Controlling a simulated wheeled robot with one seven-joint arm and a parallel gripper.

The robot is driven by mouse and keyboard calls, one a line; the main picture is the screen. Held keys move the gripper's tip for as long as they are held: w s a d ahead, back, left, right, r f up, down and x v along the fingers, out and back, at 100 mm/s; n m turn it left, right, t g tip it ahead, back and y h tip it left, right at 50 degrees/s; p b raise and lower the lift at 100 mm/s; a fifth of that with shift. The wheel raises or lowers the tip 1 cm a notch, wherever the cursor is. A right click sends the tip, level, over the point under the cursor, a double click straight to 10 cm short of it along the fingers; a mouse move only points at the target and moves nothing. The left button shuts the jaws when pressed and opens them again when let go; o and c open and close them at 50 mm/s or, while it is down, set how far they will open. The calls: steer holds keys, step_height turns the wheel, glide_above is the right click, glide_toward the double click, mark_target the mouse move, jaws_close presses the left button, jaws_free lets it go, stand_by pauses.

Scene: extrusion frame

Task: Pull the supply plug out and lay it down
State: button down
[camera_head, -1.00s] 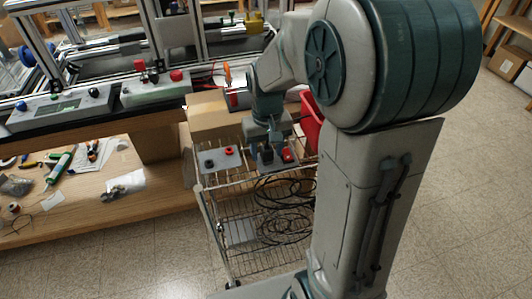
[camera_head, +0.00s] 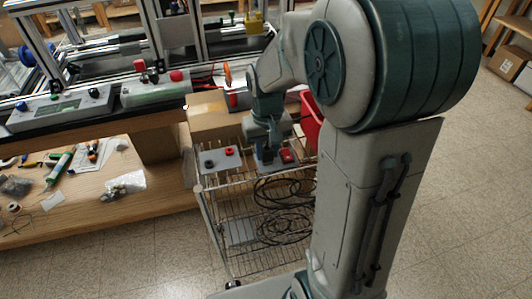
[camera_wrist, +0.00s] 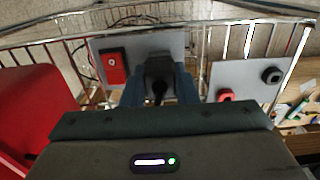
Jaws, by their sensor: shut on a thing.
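The black supply plug (camera_wrist: 159,68) is between the blue fingers of my gripper (camera_wrist: 160,84) in the wrist view, its cable end toward the camera. My gripper is shut on it. The plug is in front of a grey plate (camera_wrist: 176,43) that also carries a red switch (camera_wrist: 112,67). Whether the plug is seated in a socket there or just clear of it is hidden. In the head view my gripper (camera_head: 267,154) points down at the cart top, beside the red switch (camera_head: 287,156).
A second grey plate (camera_head: 220,164) with black and red round sockets is to the left on the wire cart (camera_head: 205,195). A cardboard box (camera_head: 208,112) stands behind, a red bin (camera_head: 310,125) to the right. Black cable coils (camera_head: 285,225) lie on the lower shelf.

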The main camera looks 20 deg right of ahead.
mark_target(267, 148)
steer(key=shift+r+p, duration=2.25)
steer(key=shift+r, duration=0.75)
